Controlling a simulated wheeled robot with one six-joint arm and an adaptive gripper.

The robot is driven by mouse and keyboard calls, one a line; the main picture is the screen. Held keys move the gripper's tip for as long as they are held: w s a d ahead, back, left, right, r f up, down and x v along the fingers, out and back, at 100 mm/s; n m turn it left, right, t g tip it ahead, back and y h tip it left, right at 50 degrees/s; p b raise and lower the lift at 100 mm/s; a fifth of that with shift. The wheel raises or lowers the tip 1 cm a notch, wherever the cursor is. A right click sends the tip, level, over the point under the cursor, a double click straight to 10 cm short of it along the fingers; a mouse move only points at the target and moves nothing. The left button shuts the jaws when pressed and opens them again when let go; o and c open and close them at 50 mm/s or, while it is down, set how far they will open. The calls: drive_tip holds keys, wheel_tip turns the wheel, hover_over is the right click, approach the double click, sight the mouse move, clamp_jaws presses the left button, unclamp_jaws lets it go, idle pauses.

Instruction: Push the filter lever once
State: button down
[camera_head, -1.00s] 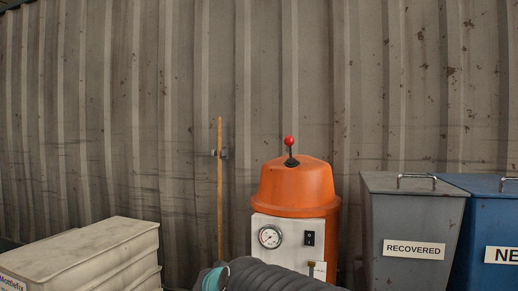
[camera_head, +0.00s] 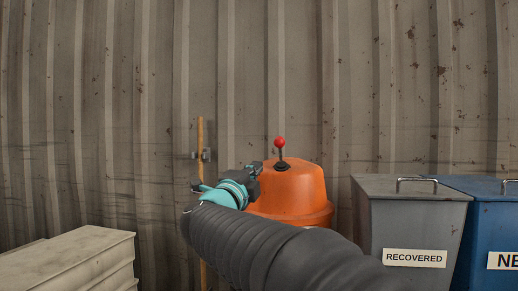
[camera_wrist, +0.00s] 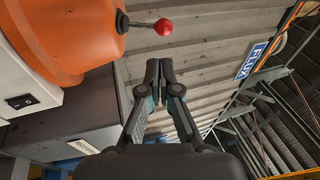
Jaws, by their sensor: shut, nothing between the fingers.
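The filter lever (camera_head: 280,145) is a short dark stick with a red ball knob, upright on top of an orange domed machine (camera_head: 295,188). In the wrist view the lever's red knob (camera_wrist: 163,27) shows at the upper middle, with the orange dome (camera_wrist: 70,35) to its left. My gripper (camera_head: 257,168) is left of the dome and a little below the knob in the head view, apart from the lever as far as I can tell. In the wrist view my gripper (camera_wrist: 158,70) is shut and empty, with its fingertips below the knob.
A grey bin labelled RECOVERED (camera_head: 412,220) stands right of the machine, beside a blue bin (camera_head: 490,225). A pale stacked box (camera_head: 80,262) is at the lower left. A wooden pole (camera_head: 200,145) stands against the corrugated wall (camera_head: 100,100) behind.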

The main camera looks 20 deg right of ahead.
sight(277, 144)
drive_tip(key=shift+s+a+r+m+h, duration=0.2)
drive_tip(key=shift+s+a+m+h, duration=0.1)
drive_tip(key=shift+s+m+h, duration=0.1)
drive_tip(key=p+x, duration=0.3)
drive_tip(key=x, duration=1.1)
drive_tip(key=shift+d+f, duration=0.1)
drive_tip(key=shift+f, duration=0.05)
